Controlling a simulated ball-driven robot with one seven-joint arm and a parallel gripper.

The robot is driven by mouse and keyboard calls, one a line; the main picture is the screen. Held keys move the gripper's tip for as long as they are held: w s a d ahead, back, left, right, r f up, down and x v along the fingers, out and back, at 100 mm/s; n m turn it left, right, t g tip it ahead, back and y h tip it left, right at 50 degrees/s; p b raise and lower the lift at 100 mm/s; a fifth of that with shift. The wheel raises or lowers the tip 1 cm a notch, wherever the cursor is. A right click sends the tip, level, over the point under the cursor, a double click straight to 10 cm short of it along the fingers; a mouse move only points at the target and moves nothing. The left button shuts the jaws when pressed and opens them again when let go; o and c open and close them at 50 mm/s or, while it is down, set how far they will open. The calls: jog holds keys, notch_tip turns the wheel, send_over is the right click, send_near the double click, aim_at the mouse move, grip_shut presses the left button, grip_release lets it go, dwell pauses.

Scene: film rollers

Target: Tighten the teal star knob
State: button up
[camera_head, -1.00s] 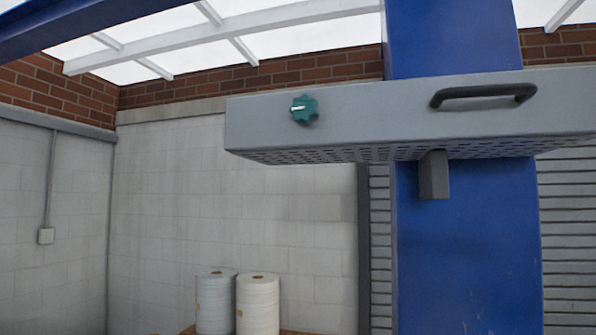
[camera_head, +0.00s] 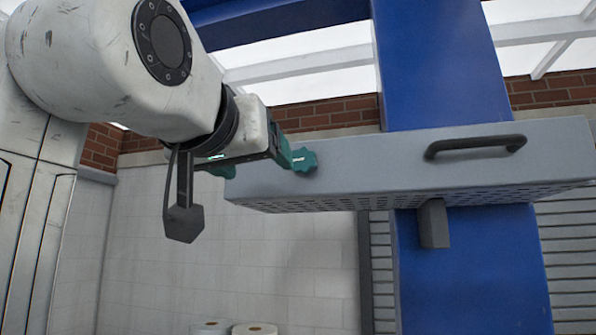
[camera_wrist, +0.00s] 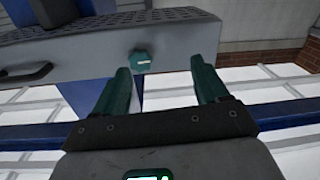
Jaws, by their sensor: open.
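The teal star knob (camera_head: 304,160) sits on the front face of a grey box, near its left end. A pale mark shows on the knob. In the wrist view the knob (camera_wrist: 141,61) lies beyond the fingertips, a little left of the gap's middle. My gripper (camera_wrist: 163,66) has two teal fingers spread apart with nothing between them. In the head view my gripper (camera_head: 290,158) comes in from the left, close to the knob and partly overlapping it in the picture. I cannot tell whether they touch.
The grey box (camera_head: 400,180) has a perforated underside and a black handle (camera_head: 476,146) on its right. A small grey block (camera_head: 433,224) hangs beneath it. A blue column (camera_head: 470,275) stands behind. White rolls (camera_head: 254,329) show at the bottom, with open space below the box.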

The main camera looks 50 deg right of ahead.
aim_at(302, 159)
jog(key=s+r+m, duration=0.1)
jog(key=s+r, duration=0.2)
jog(key=shift+g+h, duration=0.3)
jog(key=shift+g, duration=0.1)
jog(key=p+x, duration=0.3)
jog(key=x, duration=0.7)
jog(key=shift+d, duration=0.45)
jog(key=shift+s, duration=0.1)
jog(key=c, duration=1.1)
